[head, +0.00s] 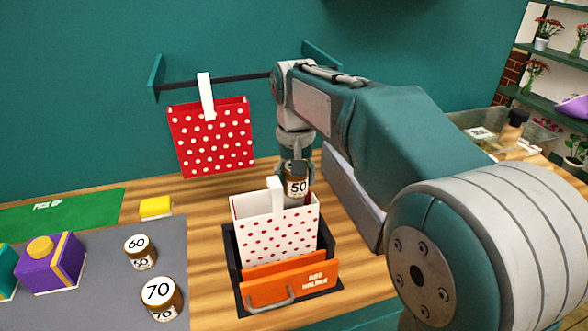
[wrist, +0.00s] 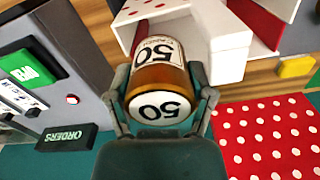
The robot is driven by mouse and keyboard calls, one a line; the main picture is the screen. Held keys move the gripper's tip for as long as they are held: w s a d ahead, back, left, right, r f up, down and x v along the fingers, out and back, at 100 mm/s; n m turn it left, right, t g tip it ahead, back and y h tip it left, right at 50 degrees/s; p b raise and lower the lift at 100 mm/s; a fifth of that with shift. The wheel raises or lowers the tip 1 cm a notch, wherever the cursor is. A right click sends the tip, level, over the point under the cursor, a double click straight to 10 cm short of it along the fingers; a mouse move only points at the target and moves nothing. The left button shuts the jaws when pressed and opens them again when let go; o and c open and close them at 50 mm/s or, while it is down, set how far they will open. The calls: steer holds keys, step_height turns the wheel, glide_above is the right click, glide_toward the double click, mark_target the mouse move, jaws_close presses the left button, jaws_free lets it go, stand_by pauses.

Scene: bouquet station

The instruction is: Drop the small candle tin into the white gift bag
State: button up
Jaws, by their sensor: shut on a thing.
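My gripper (head: 296,165) points down over the far right part of the white gift bag (head: 275,236) and is shut on an amber candle tin (head: 296,184) labelled 50. In the wrist view, the gripper's fingers (wrist: 160,92) clasp both sides of the tin (wrist: 158,68). The tin is at the height of the bag's rim, near its back right edge; I cannot tell whether its bottom is inside the opening. The white bag has red dots and a white handle and stands upright in a black and orange holder (head: 290,283). The bag also shows in the wrist view (wrist: 228,66).
A red dotted bag (head: 212,140) hangs on a wall rail behind. Jars labelled 60 (head: 140,252) and 70 (head: 161,298) stand on the grey mat (head: 100,285), beside a purple gift box (head: 52,265). A yellow block (head: 156,208) is near the green pick-up mat (head: 60,212).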

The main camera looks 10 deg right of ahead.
mark_target(294, 195)
steer(key=shift+a+f, duration=0.1)
steer(key=shift+f, duration=1.6)
steer(key=shift+s+f, duration=0.15)
steer(key=shift+f, duration=0.25)
steer(key=o, duration=1.2)
steer(key=shift+o, duration=0.2)
